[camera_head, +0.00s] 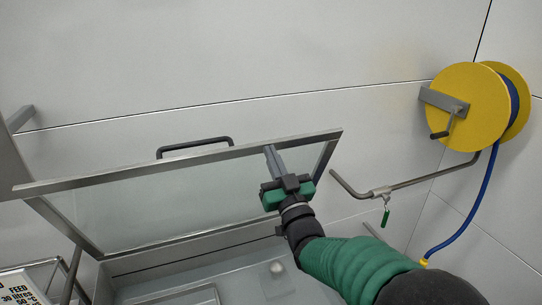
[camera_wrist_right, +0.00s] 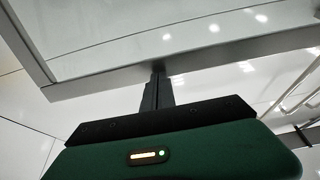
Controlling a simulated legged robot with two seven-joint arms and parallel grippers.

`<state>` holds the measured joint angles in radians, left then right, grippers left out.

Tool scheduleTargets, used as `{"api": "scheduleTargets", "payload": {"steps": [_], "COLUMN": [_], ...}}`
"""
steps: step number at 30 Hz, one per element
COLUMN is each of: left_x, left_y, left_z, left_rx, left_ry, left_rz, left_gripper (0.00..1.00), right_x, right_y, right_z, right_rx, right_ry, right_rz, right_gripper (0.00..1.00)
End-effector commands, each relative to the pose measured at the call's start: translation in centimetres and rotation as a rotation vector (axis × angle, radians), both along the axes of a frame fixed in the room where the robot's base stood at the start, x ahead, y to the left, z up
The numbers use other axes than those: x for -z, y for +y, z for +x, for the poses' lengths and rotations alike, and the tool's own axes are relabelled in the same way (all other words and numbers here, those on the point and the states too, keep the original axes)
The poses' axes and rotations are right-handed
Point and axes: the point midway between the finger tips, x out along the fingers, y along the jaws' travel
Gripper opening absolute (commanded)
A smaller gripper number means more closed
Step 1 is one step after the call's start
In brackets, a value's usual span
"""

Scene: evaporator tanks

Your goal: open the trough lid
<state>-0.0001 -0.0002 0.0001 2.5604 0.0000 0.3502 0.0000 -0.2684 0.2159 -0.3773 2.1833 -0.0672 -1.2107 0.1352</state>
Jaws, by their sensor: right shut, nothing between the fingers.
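The trough lid (camera_head: 150,205) is a clear panel in a grey metal frame, raised and tilted up above the trough. A dark handle (camera_head: 195,145) shows along its upper edge. The trough (camera_head: 190,285) lies below it, its inside partly in view. My right gripper (camera_head: 272,155) is shut and empty, its fingers up against or very near the lid's frame on the right side. In the right wrist view the shut fingers (camera_wrist_right: 157,85) reach the lid's frame (camera_wrist_right: 180,62); whether they touch cannot be told for sure. My left gripper is not in view.
A yellow hose reel (camera_head: 465,100) with a blue hose (camera_head: 465,220) is on the wall at right. A bent metal pipe with a green-handled valve (camera_head: 385,215) sticks out right of the lid. A sign (camera_head: 18,290) and metal rails are at lower left.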

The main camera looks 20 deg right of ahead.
Motion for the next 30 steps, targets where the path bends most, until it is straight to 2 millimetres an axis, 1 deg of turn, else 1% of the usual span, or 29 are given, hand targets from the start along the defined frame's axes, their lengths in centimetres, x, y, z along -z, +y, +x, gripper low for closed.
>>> {"api": "scheduleTargets", "payload": {"steps": [2, 4, 8, 9, 12, 15, 18, 27, 30], "left_x": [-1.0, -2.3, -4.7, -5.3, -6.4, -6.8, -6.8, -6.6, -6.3], "left_y": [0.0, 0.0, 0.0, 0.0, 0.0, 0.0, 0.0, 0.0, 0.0], "left_z": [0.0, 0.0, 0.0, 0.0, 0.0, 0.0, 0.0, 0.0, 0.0], "left_rx": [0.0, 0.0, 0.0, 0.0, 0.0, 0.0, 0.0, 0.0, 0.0], "left_ry": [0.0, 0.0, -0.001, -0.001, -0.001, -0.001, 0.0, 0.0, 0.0], "left_rz": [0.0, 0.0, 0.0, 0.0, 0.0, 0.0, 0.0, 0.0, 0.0], "left_gripper": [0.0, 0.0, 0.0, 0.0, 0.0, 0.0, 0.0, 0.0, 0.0], "right_x": [-0.9, -1.8, -3.4, -3.7, -4.0, -4.1, -3.9, -3.7, -3.5], "right_y": [0.0, 0.0, 0.0, 0.0, 0.1, 0.1, 0.0, 0.0, 0.1], "right_z": [0.8, 2.2, 5.3, 6.3, 8.2, 9.3, 9.6, 9.5, 9.5], "right_rx": [-0.001, 0.0, -0.002, -0.001, -0.002, -0.002, -0.001, 0.0, -0.001], "right_ry": [0.015, 0.044, 0.116, 0.137, 0.182, 0.207, 0.217, 0.217, 0.216], "right_rz": [-0.001, -0.002, -0.002, -0.003, -0.003, -0.001, 0.0, 0.0, 0.0], "right_gripper": [0.0, 0.0, 0.0, 0.0, 0.0, 0.0, 0.0, 0.0, 0.0]}}
